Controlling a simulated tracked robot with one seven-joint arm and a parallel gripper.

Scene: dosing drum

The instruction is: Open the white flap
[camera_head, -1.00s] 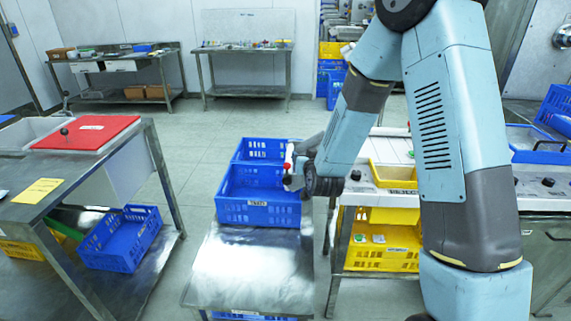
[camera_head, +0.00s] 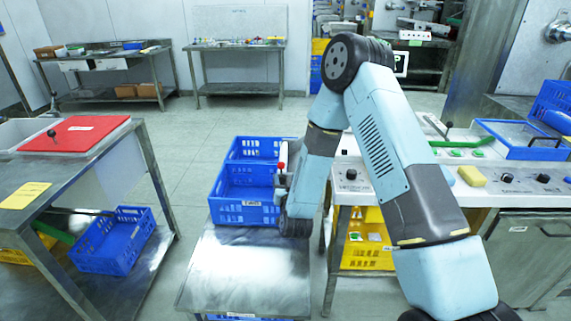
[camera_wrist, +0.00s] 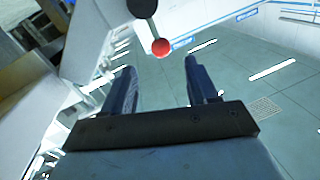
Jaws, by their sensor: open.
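A pale grey-white panel (camera_wrist: 88,38), which may be the white flap, fills the upper left of the wrist view. A red ball knob (camera_wrist: 160,47) on a dark handle stands beside it. My gripper (camera_wrist: 157,76) is open, with its two dark fingers apart and nothing between them. The red knob is beyond the fingertips, near the line of the gap; I cannot tell the exact distance. In the head view the red knob (camera_head: 282,166) shows beside the blue crates, just left of my wrist. My wrist and forearm hide most of the panel there.
A counter with knobs, a yellow sponge (camera_head: 471,176) and a blue tray (camera_head: 525,150) lies to the right. The left table holds a red board (camera_head: 85,130). Open floor lies behind the crates.

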